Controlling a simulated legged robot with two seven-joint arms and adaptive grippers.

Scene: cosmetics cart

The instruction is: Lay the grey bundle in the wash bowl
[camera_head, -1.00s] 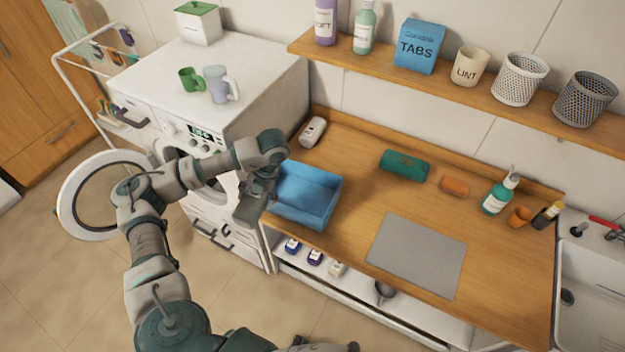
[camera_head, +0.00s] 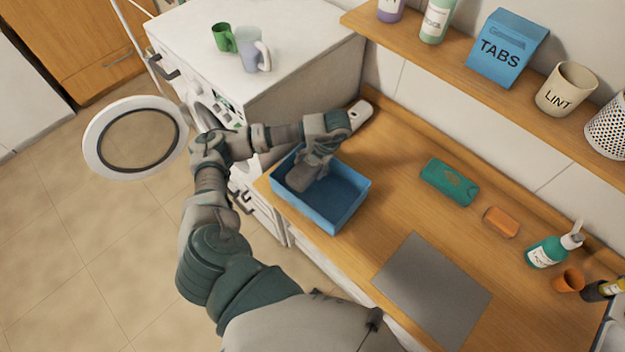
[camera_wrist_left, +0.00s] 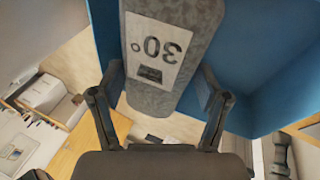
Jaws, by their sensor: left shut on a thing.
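The grey bundle (camera_wrist_left: 190,88) has a white label marked 30° and lies between the fingers of my left gripper (camera_wrist_left: 160,90) in the left wrist view. The left gripper is shut on it. In the head view the bundle (camera_head: 303,177) is at the left part of the blue wash bowl (camera_head: 347,212), over or inside its opening. Blue bowl walls (camera_wrist_left: 268,70) show beside the bundle in the left wrist view. I cannot tell whether the bundle touches the bowl's floor. My right gripper is not in view.
The bowl stands at the left end of the wooden counter (camera_head: 400,190), beside the white washing machine (camera_head: 300,60) with its round door (camera_head: 92,150) open. A grey mat (camera_head: 432,290), a green bundle (camera_head: 449,182) and an orange block (camera_head: 501,222) lie to the right.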

